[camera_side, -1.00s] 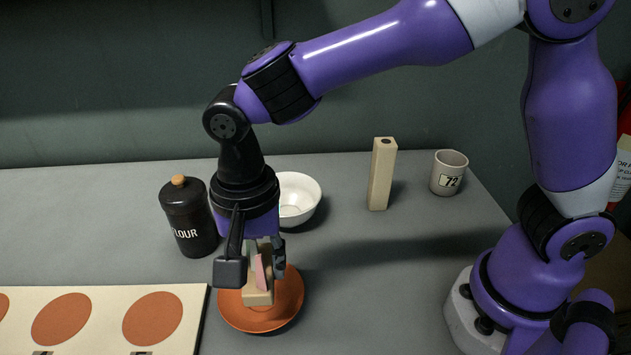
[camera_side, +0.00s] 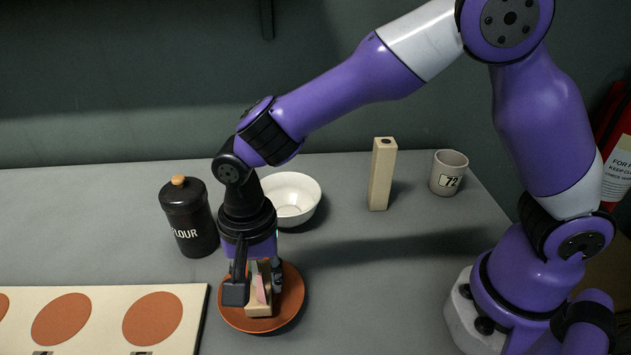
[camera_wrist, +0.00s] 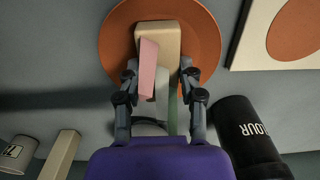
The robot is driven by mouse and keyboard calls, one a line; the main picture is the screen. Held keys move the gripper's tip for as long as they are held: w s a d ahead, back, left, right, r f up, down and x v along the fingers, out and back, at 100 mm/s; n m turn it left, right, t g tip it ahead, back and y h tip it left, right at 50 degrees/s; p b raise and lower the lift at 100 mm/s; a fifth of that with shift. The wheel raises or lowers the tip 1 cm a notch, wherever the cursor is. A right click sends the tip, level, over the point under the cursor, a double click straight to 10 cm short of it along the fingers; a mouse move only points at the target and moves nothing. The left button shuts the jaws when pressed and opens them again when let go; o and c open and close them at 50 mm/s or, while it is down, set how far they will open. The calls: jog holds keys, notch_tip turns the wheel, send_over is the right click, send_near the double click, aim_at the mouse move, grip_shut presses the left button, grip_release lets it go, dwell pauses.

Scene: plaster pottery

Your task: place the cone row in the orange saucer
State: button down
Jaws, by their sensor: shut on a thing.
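The cone row is a small tan block (camera_side: 259,309) with upright slats, one of them pink (camera_side: 260,289). It is over the orange saucer (camera_side: 292,308), inside its rim as seen from the side; the arm and block hide part of the saucer. My gripper (camera_side: 259,280) points down and is shut on the cone row. In the wrist view the tan block (camera_wrist: 158,36) and pink slat (camera_wrist: 149,65) show between the fingers (camera_wrist: 160,82), with the orange saucer (camera_wrist: 205,45) behind. Whether the block's base touches the saucer I cannot tell.
A black flour jar (camera_side: 190,222) stands left of my gripper. A white bowl (camera_side: 300,190) is behind it. A tall tan block (camera_side: 382,175) and a cup marked 72 (camera_side: 449,175) stand at the back right. A board with orange discs (camera_side: 190,300) lies front left.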

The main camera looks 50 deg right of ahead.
aim_at(258, 276)
jog(key=shift+f, duration=0.25)
jog(key=shift+c, duration=2.3)
grip_release()
notch_tip(258, 276, up, 13)
jog(key=s+d+r+n+t, duration=0.1)
jog(key=s+d+n, duration=0.3)
jog(key=d, duration=0.5)
jog(key=s+d+r+n+t, duration=0.1)
jog(key=s+d+n+t, duration=0.3)
jog(key=d, duration=0.5)
jog(key=shift+s+d+n+t, duration=0.15)
jog(key=shift+d+n+t, duration=0.2)
jog(key=shift+n, duration=0.15)
